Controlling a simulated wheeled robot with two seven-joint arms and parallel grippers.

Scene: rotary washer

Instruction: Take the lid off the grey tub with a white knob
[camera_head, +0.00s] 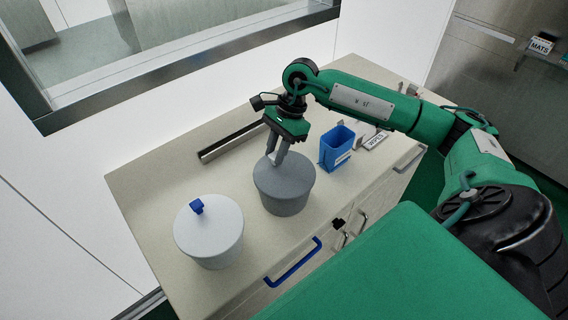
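My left gripper is not in view.
A pale tub (210,238) with a blue knob (196,206) stands to the left. A blue open bin (337,148) and a small labelled sign (374,141) stand to the right. A dark metal strip (232,141) lies behind. The front has drawers with handles, one blue (294,264).

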